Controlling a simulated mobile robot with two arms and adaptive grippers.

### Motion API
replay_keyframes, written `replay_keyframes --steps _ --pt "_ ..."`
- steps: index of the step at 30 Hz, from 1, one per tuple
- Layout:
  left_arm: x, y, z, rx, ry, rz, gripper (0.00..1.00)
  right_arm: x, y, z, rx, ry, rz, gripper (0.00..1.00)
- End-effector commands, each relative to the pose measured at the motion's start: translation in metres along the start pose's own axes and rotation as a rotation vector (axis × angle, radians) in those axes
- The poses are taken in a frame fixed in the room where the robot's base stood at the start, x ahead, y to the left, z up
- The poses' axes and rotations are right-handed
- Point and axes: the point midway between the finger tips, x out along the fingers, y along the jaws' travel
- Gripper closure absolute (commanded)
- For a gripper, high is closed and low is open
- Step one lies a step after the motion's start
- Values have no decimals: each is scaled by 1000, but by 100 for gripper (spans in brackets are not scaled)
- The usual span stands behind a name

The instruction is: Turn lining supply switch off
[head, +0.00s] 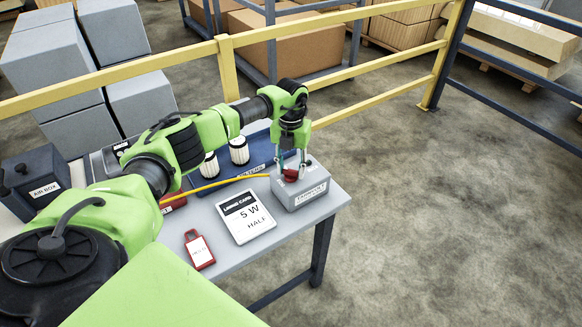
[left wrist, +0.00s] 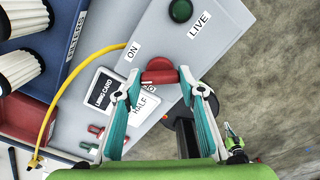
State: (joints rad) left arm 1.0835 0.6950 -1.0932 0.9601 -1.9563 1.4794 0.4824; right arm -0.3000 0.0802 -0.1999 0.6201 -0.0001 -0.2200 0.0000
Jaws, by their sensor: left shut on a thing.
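The lining supply switch is a red knob (left wrist: 159,71) on a grey box (head: 303,197) at the right end of the table. An ON label (left wrist: 132,51) lies up and left of the knob in the left wrist view; a second label below it is mostly hidden. A dark green lamp (left wrist: 180,10) sits beside a LIVE label (left wrist: 198,25). My left gripper (head: 290,172) reaches down from above, its teal-padded fingers (left wrist: 159,83) either side of the knob and shut on it. The knob's bar lies roughly level across the wrist view.
A yellow cable (head: 215,184) runs left from the box. A lining card (head: 246,215), a red tag (head: 199,250), a blue tray (head: 262,150) with white filters (head: 239,150) and an air box (head: 36,182) share the table. A yellow rail (head: 170,62) stands behind; floor at right is clear.

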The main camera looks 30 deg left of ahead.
Motion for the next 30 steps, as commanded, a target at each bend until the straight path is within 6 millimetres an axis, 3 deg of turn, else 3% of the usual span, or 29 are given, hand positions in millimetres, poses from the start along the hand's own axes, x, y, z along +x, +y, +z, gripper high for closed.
replay_keyframes --steps 18,30 --pt "-2 0 1 -576 -2 0 85 -16 0 -1 -1 0 -1 100" --pt "-2 0 1 -830 -2 0 85 -24 0 -2 0 0 -1 100"
